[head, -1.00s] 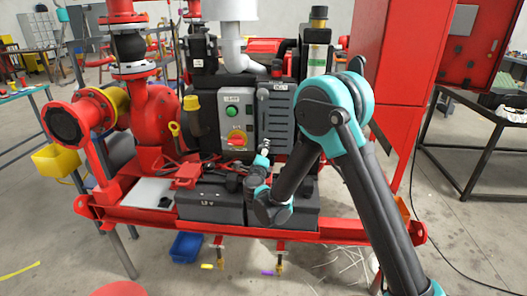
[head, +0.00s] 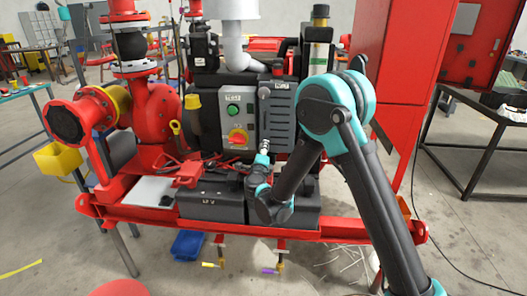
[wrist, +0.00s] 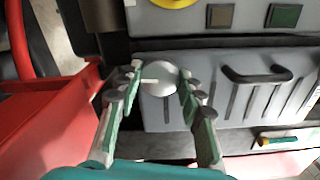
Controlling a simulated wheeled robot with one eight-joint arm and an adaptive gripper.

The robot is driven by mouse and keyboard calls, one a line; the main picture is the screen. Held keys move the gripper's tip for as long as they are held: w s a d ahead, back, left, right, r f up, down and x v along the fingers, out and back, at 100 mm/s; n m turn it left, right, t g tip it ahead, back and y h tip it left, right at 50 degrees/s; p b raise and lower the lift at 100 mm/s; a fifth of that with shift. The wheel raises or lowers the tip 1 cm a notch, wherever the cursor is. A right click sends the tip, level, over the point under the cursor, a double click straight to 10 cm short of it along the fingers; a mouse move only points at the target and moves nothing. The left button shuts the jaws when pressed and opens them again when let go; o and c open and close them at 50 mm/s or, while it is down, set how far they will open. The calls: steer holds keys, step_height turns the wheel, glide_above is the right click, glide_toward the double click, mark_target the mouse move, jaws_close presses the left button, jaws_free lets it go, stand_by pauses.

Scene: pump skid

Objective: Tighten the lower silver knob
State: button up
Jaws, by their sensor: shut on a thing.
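The silver knob (wrist: 158,80) shows in the wrist view as a round, domed disc with a pale bar reaching from its left side. It sits in front of a grey ribbed panel (wrist: 230,115). My gripper (wrist: 162,76) has one finger on each side of it, and the fingers are closed on its edges. In the head view my gripper (head: 262,158) is low at the front of the grey panel, just right of the control box (head: 238,118). The knob's contact with the fingers is too small to make out there.
A black handle (wrist: 258,75) stands out from the panel right of the knob. A red part (wrist: 50,125) lies close on the left. Black boxes (head: 212,200) sit below on the red skid frame (head: 150,218). A red cabinet (head: 395,70) stands at right.

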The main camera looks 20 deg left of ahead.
steer(key=o, duration=1.2)
steer(key=shift+c, duration=0.2)
steer(key=v, duration=1.2)
